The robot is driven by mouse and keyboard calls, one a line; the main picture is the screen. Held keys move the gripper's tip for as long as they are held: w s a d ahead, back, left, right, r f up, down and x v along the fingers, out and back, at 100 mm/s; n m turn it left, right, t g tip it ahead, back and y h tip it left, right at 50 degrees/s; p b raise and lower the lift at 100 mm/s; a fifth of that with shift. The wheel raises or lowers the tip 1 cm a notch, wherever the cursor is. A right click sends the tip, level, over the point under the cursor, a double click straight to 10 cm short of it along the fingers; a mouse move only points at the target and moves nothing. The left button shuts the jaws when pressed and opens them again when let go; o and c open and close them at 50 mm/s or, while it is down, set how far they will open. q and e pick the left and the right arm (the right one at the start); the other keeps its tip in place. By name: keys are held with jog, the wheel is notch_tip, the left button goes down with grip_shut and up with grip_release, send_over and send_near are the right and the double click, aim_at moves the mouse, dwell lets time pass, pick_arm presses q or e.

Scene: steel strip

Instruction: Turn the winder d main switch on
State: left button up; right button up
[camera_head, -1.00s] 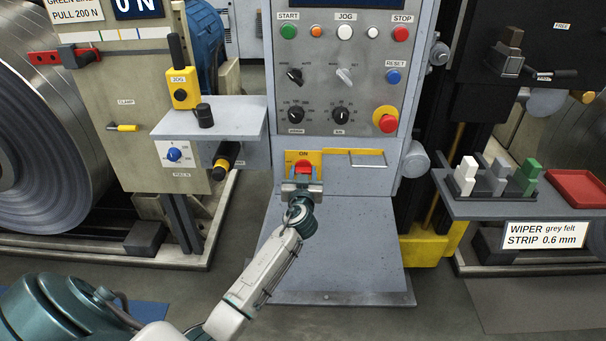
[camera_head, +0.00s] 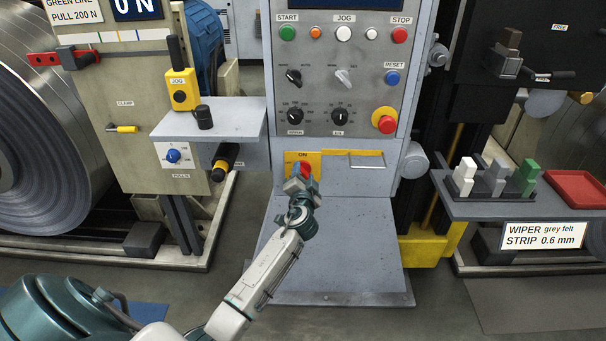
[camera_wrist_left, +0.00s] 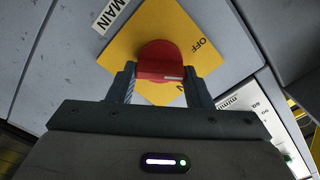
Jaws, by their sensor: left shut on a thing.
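The main switch is a red rotary handle (camera_head: 304,170) on a yellow plate (camera_head: 316,158) marked ON, low on the grey control cabinet. My left gripper (camera_head: 300,184) is at the switch, shut on the red handle and tilted. In the left wrist view the red handle (camera_wrist_left: 160,62) sits between the two fingers (camera_wrist_left: 160,85). The yellow plate (camera_wrist_left: 188,32) looks rotated there, with OFF at upper right and MAIN on a label (camera_wrist_left: 110,14) at upper left. The fingers cover part of the plate. My right gripper is not in view.
Above the switch, the cabinet panel carries several buttons and knobs, with a red emergency button (camera_head: 386,121) on the right. A metal handle (camera_head: 367,160) is right of the switch. A grey shelf (camera_head: 210,122) juts out at left, and a shelf with wipers (camera_head: 494,182) stands at right.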

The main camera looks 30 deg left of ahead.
pick_arm(q)
jog(key=m+p, duration=0.1)
jog(key=m, duration=0.4)
jog(key=shift+f, duration=0.1)
jog(key=shift+f+m+p, duration=0.15)
jog(key=shift+m+p, duration=0.55)
jog(key=shift+m, duration=0.8)
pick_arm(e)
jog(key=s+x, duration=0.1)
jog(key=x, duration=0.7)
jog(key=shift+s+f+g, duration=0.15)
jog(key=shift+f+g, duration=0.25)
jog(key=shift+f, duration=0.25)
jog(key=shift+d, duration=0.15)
pick_arm(q)
jog(key=o, duration=1)
